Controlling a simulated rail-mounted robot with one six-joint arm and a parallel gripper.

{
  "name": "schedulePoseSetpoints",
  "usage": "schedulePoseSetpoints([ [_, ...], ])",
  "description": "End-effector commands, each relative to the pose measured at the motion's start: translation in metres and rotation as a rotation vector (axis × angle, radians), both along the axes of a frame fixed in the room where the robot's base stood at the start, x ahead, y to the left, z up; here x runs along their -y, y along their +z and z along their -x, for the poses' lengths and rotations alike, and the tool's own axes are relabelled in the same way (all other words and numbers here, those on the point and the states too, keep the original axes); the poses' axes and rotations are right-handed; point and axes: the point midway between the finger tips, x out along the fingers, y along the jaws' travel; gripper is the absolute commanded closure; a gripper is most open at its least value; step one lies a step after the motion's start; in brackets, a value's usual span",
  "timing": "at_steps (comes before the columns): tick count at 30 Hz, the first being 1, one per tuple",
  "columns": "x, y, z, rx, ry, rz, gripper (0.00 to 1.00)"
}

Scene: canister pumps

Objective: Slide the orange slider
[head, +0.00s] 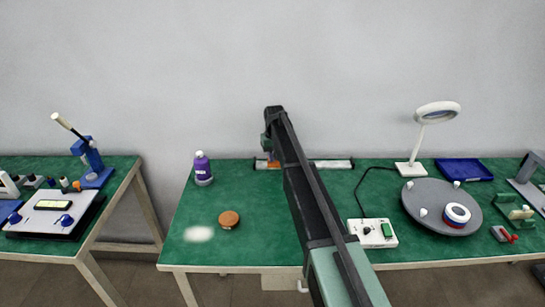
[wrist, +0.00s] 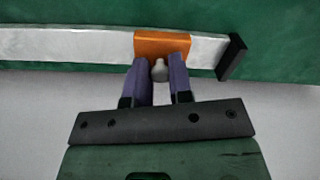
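The orange slider (head: 273,164) sits near the left end of a silver rail (head: 330,164) at the back of the green table, partly hidden by my arm in the head view. In the wrist view, the orange slider (wrist: 162,44) is on the rail (wrist: 80,45), close to the black end stop (wrist: 232,57) on the right. A small grey knob (wrist: 159,70) stands out from the slider. My gripper (wrist: 160,72) has its two purple fingers on either side of this knob, tips close to the slider. Whether the fingers press on the knob is unclear.
A purple bottle (head: 202,168) and a brown round disc (head: 229,219) stand left of my arm. A white control box (head: 372,233), a grey turntable (head: 420,205) and a ring lamp (head: 437,112) stand to the right. The rail's middle is partly hidden by my arm.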

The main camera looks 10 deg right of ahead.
Motion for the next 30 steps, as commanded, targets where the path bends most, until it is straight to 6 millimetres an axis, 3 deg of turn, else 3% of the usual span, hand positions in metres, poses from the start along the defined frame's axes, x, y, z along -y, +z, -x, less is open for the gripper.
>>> schedulePoseSetpoints([
  [1, 0.000, 0.000, 0.000, 0.000, -0.001, 0.000, 0.77],
  [6, 0.000, 0.000, 0.000, 0.000, -0.001, 0.000, 0.54],
  [16, 0.000, 0.006, 0.000, 0.000, -0.001, 0.000, 0.54],
  [20, 0.000, 0.028, 0.000, 0.000, -0.001, 0.000, 0.54],
  [27, 0.000, 0.090, 0.000, 0.000, -0.001, 0.000, 0.54],
  [30, 0.000, 0.106, 0.000, 0.000, -0.001, 0.000, 0.54],
])
